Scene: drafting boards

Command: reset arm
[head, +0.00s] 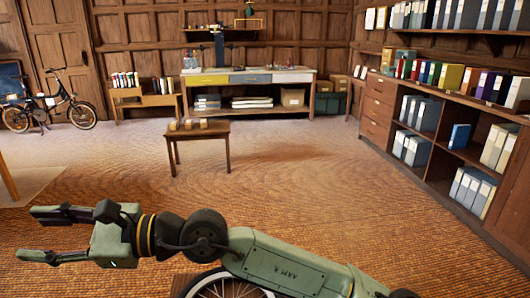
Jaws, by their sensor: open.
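My arm (285,266) is green and stretches across the bottom of the head view, from the lower right toward the left. Nothing is between the fingers. The gripper is over the woven orange-brown floor and touches no furniture that I can see.
A small wooden table (200,133) with several small blocks stands mid-floor. A workbench (250,77) is at the back wall, a bicycle (50,105) at the back left. Shelves (430,125) with binders line the right. A wooden edge (8,178) shows at left. Floor between is open.

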